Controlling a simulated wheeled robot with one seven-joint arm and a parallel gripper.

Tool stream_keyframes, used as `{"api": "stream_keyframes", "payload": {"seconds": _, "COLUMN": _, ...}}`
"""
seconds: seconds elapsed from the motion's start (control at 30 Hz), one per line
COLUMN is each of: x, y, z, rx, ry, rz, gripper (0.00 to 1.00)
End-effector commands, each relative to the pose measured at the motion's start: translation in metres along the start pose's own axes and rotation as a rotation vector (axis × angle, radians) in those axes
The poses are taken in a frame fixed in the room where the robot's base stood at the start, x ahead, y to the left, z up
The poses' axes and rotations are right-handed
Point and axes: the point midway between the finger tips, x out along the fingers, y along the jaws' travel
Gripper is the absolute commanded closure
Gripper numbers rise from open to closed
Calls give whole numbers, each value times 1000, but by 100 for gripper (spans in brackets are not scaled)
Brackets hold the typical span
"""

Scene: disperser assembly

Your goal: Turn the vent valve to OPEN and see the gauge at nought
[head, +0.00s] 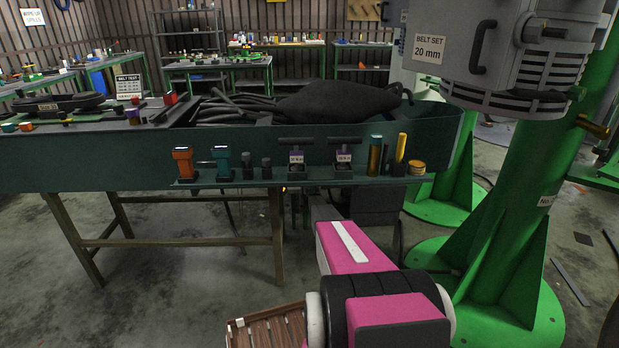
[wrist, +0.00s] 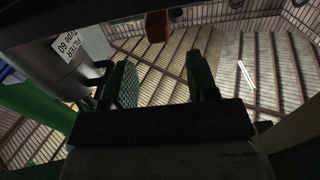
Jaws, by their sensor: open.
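My gripper (wrist: 162,80) is open in the wrist view, with nothing between its two dark fingers. An orange-brown part (wrist: 157,26) on a dark bar shows beyond the fingertips, at the top; I cannot tell whether it is the vent valve's handle. A grey cylinder (wrist: 66,62) with a white filter label stands left of the fingers. I cannot make out the valve's OPEN mark or a gauge face in either view. In the head view my pink arm reaches forward, and the gripper does not show.
A grey machine housing (head: 505,45) labelled "BELT SET 20 mm" hangs at the upper right, by a green column (head: 505,230). A teal bench (head: 100,163) crosses the left, with a ledge of small tools (head: 300,182). A slatted wooden crate (head: 268,328) is at the bottom.

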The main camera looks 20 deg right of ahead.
Motion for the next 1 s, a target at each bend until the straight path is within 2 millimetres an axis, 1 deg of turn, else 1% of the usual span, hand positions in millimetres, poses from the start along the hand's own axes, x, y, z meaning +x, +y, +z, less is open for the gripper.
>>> {"api": "stream_keyframes", "payload": {"seconds": 0.03, "x": 12, "y": 0, "z": 2, "rx": 0, "ry": 0, "rz": 0, "gripper": 47}}
{"api": "stream_keyframes", "payload": {"seconds": 0.2, "x": 43, "y": 0, "z": 2, "rx": 0, "ry": 0, "rz": -1, "gripper": 47}}
{"api": "stream_keyframes", "payload": {"seconds": 0.3, "x": 60, "y": 0, "z": 1, "rx": 0, "ry": 0, "rz": -1, "gripper": 47}}
{"api": "stream_keyframes", "payload": {"seconds": 0.4, "x": 74, "y": 0, "z": 1, "rx": 0, "ry": -1, "rz": -1, "gripper": 47}}
{"api": "stream_keyframes", "payload": {"seconds": 0.53, "x": 83, "y": 0, "z": 1, "rx": 0, "ry": -1, "rz": -1, "gripper": 47}}
{"api": "stream_keyframes", "payload": {"seconds": 0.8, "x": 83, "y": 0, "z": 0, "rx": 0, "ry": -2, "rz": -1, "gripper": 47}}
{"api": "stream_keyframes", "payload": {"seconds": 0.83, "x": 83, "y": 0, "z": 0, "rx": 0, "ry": -2, "rz": -1, "gripper": 53}}
{"api": "stream_keyframes", "payload": {"seconds": 0.87, "x": 83, "y": 0, "z": 0, "rx": 0, "ry": -2, "rz": -1, "gripper": 63}}
{"api": "stream_keyframes", "payload": {"seconds": 0.9, "x": 83, "y": 0, "z": 0, "rx": 0, "ry": -2, "rz": -1, "gripper": 76}}
{"api": "stream_keyframes", "payload": {"seconds": 0.97, "x": 83, "y": 0, "z": 0, "rx": 0, "ry": -2, "rz": -1, "gripper": 96}}
{"api": "stream_keyframes", "payload": {"seconds": 1.0, "x": 83, "y": 0, "z": 0, "rx": 0, "ry": -2, "rz": -1, "gripper": 96}}
